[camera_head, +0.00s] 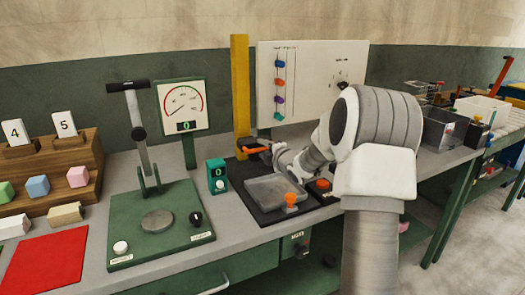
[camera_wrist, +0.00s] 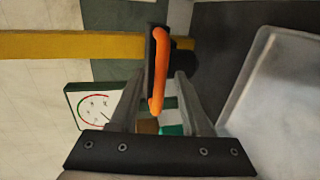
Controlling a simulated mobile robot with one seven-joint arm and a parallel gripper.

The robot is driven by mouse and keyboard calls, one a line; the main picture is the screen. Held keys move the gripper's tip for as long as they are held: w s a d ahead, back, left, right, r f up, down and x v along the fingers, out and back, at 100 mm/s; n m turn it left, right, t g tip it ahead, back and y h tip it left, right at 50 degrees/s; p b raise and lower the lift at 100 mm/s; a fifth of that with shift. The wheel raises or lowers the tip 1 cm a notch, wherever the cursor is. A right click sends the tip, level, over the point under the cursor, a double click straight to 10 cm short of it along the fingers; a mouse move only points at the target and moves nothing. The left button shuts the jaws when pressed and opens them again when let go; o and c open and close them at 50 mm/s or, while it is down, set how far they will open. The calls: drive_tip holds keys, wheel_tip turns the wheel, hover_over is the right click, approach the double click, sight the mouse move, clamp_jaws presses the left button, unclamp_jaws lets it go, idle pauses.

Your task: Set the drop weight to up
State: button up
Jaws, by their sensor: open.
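The drop weight is a dark block (camera_head: 243,144) with an orange handle (camera_head: 256,150), low on a tall yellow column (camera_head: 240,85) in the head view. In the wrist view the orange handle (camera_wrist: 157,70) lies between the two fingers, with the dark block (camera_wrist: 150,57) behind it and the yellow column (camera_wrist: 75,45) crossing sideways. My gripper (camera_head: 270,148) is at the handle and reaches in from the right; in the wrist view my gripper (camera_wrist: 160,80) is open, a finger on each side of the handle. I cannot tell whether either finger touches it.
A grey tray (camera_head: 268,188) and an orange knob (camera_head: 291,199) sit on the black base below my gripper. A green counter box (camera_head: 217,176) and a lever press (camera_head: 155,222) stand left. A white panel (camera_head: 308,60) with coloured beads rises behind. Free room lies above along the column.

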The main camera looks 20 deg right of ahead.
drive_tip(key=shift+w, duration=0.35)
drive_tip(key=shift+c, duration=0.2)
drive_tip(key=shift+f, duration=0.1)
clamp_jaws()
drive_tip(key=shift+f, duration=0.1)
